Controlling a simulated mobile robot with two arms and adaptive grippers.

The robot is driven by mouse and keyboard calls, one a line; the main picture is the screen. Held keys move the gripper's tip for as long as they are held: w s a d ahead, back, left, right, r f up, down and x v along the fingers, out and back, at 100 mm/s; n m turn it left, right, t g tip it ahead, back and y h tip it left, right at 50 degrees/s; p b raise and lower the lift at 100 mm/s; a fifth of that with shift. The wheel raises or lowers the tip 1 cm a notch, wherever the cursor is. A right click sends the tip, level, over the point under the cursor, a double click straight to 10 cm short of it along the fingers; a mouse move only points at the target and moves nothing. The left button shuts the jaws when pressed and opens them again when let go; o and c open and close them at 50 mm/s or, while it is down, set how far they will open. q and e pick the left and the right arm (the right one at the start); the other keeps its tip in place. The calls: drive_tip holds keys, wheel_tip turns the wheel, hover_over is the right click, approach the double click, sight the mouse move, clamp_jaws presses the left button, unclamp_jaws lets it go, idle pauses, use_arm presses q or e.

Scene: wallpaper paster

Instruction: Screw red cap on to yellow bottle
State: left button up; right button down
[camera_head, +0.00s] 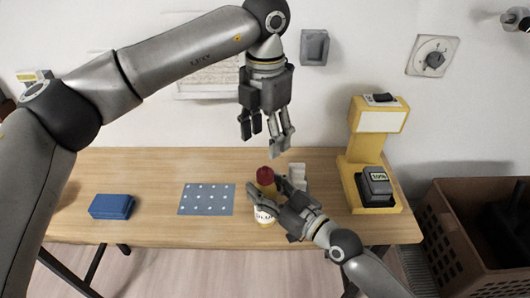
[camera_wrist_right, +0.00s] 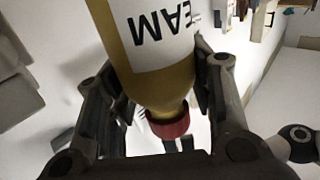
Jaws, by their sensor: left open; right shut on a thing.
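The yellow bottle (camera_head: 264,213) stands upright near the front middle of the wooden table, with a white lettered label. The red cap (camera_head: 264,175) sits on top of its neck; whether it is screwed tight cannot be told. My right gripper (camera_head: 268,190) is shut on the bottle from the right, its fingers on either side. The right wrist view shows the bottle (camera_wrist_right: 155,60) between the fingers, with the red cap (camera_wrist_right: 170,127) at its neck end. My left gripper (camera_head: 266,140) is open and empty, pointing down above the cap and apart from it.
A white object (camera_head: 298,172) stands just behind my right gripper. A dotted blue-grey mat (camera_head: 206,199) and a blue block (camera_head: 111,206) lie to the left. A yellow machine (camera_head: 366,150) stands at the right end. A brown crate (camera_head: 455,240) is beside the table.

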use_arm(q)
drive_tip(key=shift+r, duration=0.85)
use_arm(e)
drive_tip(key=c, duration=0.6)
unclamp_jaws()
drive_tip(key=v, duration=1.2)
